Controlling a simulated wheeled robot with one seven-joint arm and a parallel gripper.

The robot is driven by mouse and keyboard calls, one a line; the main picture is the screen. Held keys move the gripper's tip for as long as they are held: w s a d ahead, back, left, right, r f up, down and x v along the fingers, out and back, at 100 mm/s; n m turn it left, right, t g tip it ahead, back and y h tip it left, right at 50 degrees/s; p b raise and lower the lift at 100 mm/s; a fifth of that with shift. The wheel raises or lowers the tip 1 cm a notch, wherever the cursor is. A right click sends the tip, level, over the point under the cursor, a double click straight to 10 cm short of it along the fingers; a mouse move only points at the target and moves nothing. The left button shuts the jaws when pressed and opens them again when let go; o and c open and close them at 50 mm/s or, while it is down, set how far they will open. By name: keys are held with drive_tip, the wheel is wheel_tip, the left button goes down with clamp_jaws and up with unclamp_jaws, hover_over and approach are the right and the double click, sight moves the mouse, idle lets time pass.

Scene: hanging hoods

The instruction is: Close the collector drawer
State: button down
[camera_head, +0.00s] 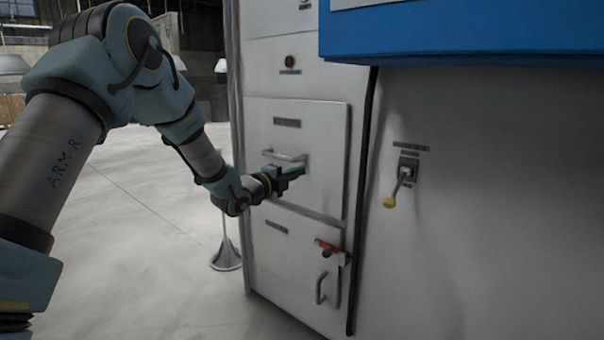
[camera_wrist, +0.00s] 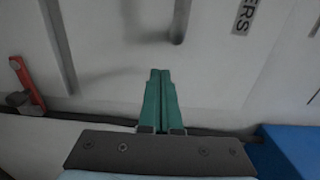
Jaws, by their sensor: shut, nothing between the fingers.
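The white cabinet front has a middle panel (camera_head: 325,145) with a bar handle (camera_head: 284,155) and a lower panel (camera_head: 285,265) with a vertical handle (camera_head: 320,288). Their labels are too small to read in the head view, so I cannot tell which is the collector drawer. My gripper (camera_head: 303,171) is shut and empty, in front of the middle panel, just below and right of its handle. In the wrist view its green fingers (camera_wrist: 160,75) are together, pointing at the panel. Whether they touch it is unclear. That handle (camera_wrist: 178,25) and a label ending in "ERS" (camera_wrist: 245,15) show there.
A red latch (camera_head: 328,245) sits at the lower panel's top right corner; it also shows in the wrist view (camera_wrist: 27,84). A yellow-knobbed lever (camera_head: 397,189) is on the wall to the right. A blue overhang (camera_head: 460,35) juts out above. Open floor lies left.

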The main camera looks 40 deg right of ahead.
drive_tip(key=s+a, duration=0.1)
drive_tip(key=a, duration=0.7)
drive_tip(key=shift+s+a+p, duration=0.3)
drive_tip(key=shift+a, duration=0.05)
drive_tip(key=w+a+f+n+t+y, duration=0.2)
drive_tip(key=w+a+n+y, duration=0.25)
drive_tip(key=a, duration=0.35)
drive_tip(key=w+a+f+n+t+y, duration=0.1)
drive_tip(key=w+a+n+t+y, duration=0.2)
drive_tip(key=w+a+n, duration=0.3)
drive_tip(key=s+a+f+n+g+y, duration=0.2)
drive_tip(key=a+n+y, duration=0.55)
drive_tip(key=a, duration=1.15)
drive_tip(key=s+a+f+n+g+y, duration=0.2)
drive_tip(key=s+a+n+g, duration=0.3)
drive_tip(key=s+a+n, duration=1.1)
wheel_tip(320, 180, up, 30)
drive_tip(key=m+p, duration=0.1)
drive_tip(key=p, duration=3)
drive_tip(key=shift+s+a+r, duration=0.25)
drive_tip(key=shift+s, duration=0.15)
